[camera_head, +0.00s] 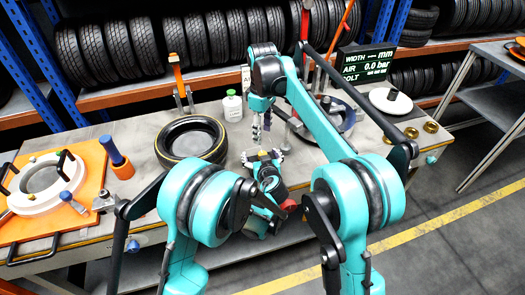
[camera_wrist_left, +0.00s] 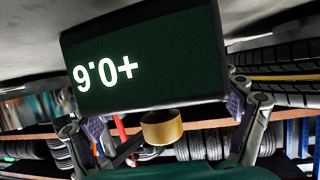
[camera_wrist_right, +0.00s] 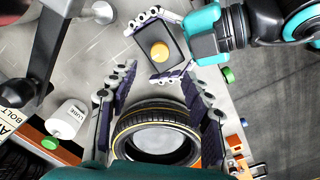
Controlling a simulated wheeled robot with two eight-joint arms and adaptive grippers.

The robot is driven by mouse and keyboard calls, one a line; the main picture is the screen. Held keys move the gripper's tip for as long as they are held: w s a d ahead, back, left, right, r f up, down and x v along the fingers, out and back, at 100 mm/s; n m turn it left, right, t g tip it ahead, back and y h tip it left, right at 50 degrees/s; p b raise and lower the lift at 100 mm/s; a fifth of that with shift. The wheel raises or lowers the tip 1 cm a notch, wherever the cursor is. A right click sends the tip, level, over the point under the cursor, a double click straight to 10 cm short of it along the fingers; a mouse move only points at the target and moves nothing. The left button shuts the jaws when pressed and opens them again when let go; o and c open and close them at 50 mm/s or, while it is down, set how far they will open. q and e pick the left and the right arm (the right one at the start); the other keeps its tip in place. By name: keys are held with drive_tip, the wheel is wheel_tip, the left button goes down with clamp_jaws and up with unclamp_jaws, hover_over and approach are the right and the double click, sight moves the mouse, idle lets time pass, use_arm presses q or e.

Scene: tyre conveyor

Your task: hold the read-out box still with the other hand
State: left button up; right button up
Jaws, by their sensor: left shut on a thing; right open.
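The read-out box (camera_wrist_left: 145,62) fills the upper middle of the left wrist view, its dark screen showing +0.6 upside down. A brass-coloured round knob (camera_wrist_left: 162,127) shows just below it. My left gripper (camera_head: 264,160) is shut on the box, its fingers at both sides. In the right wrist view the box (camera_wrist_right: 162,70) is dark with a round yellow knob facing the camera, held between the left fingers. My right gripper (camera_head: 262,125) is above it in the head view, pointing down. Its fingers (camera_wrist_right: 160,76) are apart and empty, with the box just beyond their tips.
A tyre (camera_head: 192,141) lies on the table (camera_head: 135,208) left of my grippers. A display board (camera_head: 367,64) reads AIR 0.0 bar. An orange board (camera_head: 20,235) with a white ring lies at left. Tyre racks line the back.

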sight(262, 154)
wheel_tip(262, 154, down, 10)
drive_tip(key=shift+r, duration=0.25)
clamp_jaws()
